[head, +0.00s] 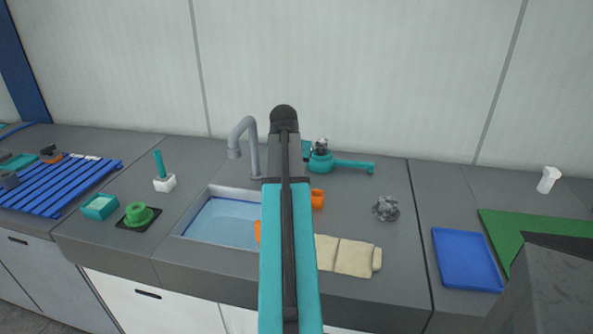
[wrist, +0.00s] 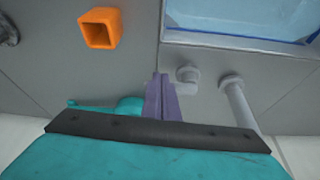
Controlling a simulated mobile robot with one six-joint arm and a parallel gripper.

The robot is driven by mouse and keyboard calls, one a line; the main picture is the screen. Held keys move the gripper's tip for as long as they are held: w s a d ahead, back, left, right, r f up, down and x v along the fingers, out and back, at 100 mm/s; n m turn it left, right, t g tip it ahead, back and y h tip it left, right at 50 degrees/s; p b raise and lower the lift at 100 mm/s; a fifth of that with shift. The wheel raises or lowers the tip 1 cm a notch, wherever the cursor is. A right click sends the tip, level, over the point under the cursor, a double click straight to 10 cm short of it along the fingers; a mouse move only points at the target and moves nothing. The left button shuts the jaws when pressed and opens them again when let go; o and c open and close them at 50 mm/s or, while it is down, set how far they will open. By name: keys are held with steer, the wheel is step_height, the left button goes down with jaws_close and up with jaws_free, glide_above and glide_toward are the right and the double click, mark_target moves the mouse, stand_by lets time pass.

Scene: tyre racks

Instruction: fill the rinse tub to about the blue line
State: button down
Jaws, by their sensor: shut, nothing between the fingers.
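The rinse tub (head: 182,230) is a sink set in the grey counter, holding pale blue water. In the wrist view the tub (wrist: 235,42) is at top right, with a darker blue strip along its inner wall; I cannot tell the exact water level against it. The grey tap (head: 241,128) stands behind the tub, with no stream visible from its spout. In the wrist view the tap (wrist: 238,100) is right of my gripper (wrist: 162,76), beside a short grey fitting (wrist: 187,76). My purple fingers are shut and empty, near this fitting; contact is unclear. My arm hides the gripper in the head view.
An orange cup (head: 318,198) stands right of the tub; it also shows in the wrist view (wrist: 100,28). A teal long-handled item (head: 345,164) lies behind it. A cream cloth (head: 350,256) and a crumpled grey lump (head: 386,208) are to the right. A blue tray (head: 466,259) lies further right.

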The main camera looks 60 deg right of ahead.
steer(key=shift+w+a, duration=0.1)
steer(key=shift+w, duration=0.2)
steer(key=shift+w+a+p, duration=0.3)
steer(key=shift+w+a, duration=0.15)
steer(key=shift+a, duration=0.05)
stand_by(0.5)
steer(key=shift+a, duration=0.1)
steer(key=s+a+r, duration=0.2)
steer(key=a+r, duration=0.5)
steer(key=r, duration=0.2)
steer(key=shift+a, duration=0.15)
stand_by(0.8)
steer(key=shift+s+r, duration=0.1)
stand_by(0.5)
